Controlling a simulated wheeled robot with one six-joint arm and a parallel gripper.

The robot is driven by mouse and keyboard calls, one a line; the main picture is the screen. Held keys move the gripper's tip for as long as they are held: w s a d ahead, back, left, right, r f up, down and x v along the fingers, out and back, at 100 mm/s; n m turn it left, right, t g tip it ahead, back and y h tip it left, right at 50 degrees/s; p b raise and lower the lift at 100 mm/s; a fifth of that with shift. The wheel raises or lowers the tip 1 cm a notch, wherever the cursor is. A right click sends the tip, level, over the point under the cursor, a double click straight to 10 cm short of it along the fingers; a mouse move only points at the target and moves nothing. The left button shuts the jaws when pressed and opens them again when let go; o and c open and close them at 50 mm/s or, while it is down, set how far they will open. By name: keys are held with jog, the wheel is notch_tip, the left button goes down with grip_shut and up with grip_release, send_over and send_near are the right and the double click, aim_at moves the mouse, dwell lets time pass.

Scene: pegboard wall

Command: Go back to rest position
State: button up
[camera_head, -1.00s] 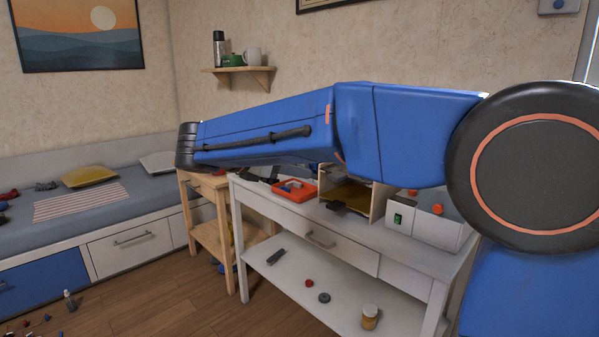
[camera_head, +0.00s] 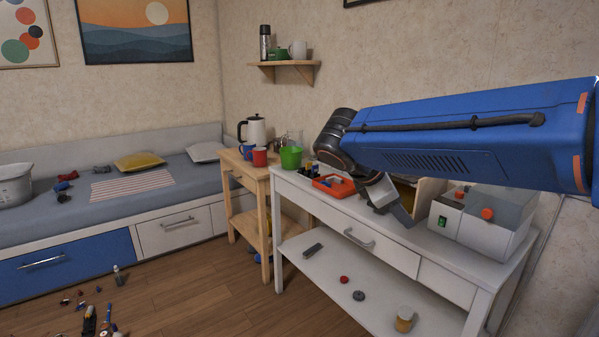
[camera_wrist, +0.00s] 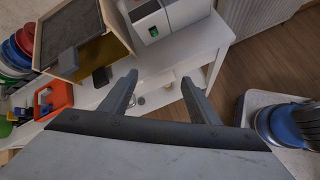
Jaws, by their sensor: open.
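My gripper (camera_head: 390,208) hangs below the dark wrist joint, over or in front of the white workbench (camera_head: 310,196) in the head view. In the wrist view, the two dark fingers of my gripper (camera_wrist: 159,76) are apart with nothing between them. The blue arm reaches in from the right edge of the head view. It hides part of the wall and part of the wooden box (camera_head: 429,198) on the bench.
An orange tray (camera_head: 334,193) and a white machine (camera_head: 485,222) with a green switch stand on the bench; the machine also shows in the wrist view (camera_wrist: 172,12). A wooden side table (camera_head: 240,170) holds a kettle (camera_head: 256,131) and cups. Small items litter the floor at lower left.

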jog(key=s+d+f+m+y, duration=0.3)
jog(key=s+f+m, duration=0.5)
jog(key=s, duration=0.4)
jog(key=s+d+f+m+y, duration=0.2)
jog(key=s+f+m+y, duration=0.2)
jog(key=s+f+m, duration=0.4)
jog(key=s+m, duration=0.2)
jog(key=s, duration=0.2)
jog(key=shift+d+f+y, duration=0.35)
jog(key=shift+d+y, duration=0.05)
